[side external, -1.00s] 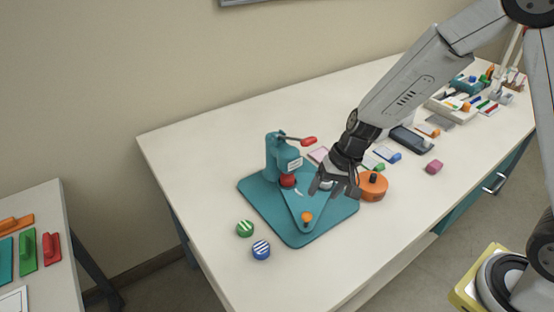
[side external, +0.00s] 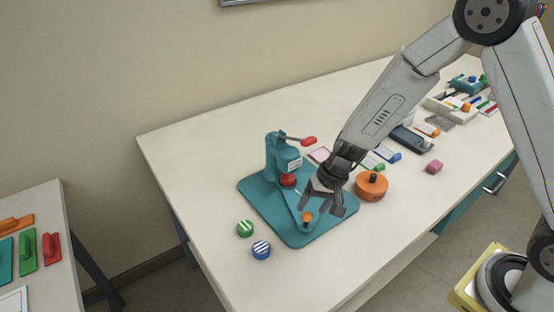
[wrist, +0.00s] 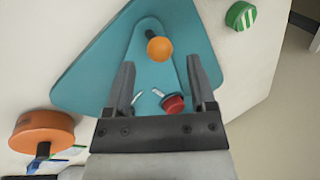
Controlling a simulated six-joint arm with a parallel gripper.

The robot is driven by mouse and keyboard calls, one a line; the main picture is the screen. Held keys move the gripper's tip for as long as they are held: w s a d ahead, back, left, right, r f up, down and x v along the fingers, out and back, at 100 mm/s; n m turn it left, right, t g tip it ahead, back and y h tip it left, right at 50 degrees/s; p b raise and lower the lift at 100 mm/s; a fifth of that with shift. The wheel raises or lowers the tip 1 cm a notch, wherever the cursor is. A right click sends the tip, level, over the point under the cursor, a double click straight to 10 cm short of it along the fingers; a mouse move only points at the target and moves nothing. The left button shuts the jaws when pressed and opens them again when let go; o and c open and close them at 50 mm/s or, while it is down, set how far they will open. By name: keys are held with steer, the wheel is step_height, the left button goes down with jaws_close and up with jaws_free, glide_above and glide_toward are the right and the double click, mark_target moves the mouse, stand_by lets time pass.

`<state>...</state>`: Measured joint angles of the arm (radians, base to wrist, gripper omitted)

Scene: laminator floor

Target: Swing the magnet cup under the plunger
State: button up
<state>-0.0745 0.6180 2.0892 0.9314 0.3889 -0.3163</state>
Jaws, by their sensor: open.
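The teal press (side external: 278,158) stands on its teal base plate (side external: 260,205), with a red-tipped lever at the top and a red round part (side external: 287,180) below its head. The red part also shows in the wrist view (wrist: 173,103); I cannot tell whether it is the plunger or a cup. A teal swing plate (wrist: 146,75) carries an orange knob (wrist: 159,47) on a dark stem. In the side view the orange knob (side external: 307,217) sits at the plate's near end. My gripper (side external: 322,207) is open above the plate, fingers either side of the knob's line. The magnet cup is not clearly identifiable.
An orange round tool (side external: 371,188) with a dark knob lies right of the base. Green-striped (side external: 245,228) and blue-striped (side external: 261,249) discs lie to the left. The table's front is clear.

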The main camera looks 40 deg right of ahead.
steer(key=shift+x, duration=1.3)
jaws_close()
stand_by(0.6)
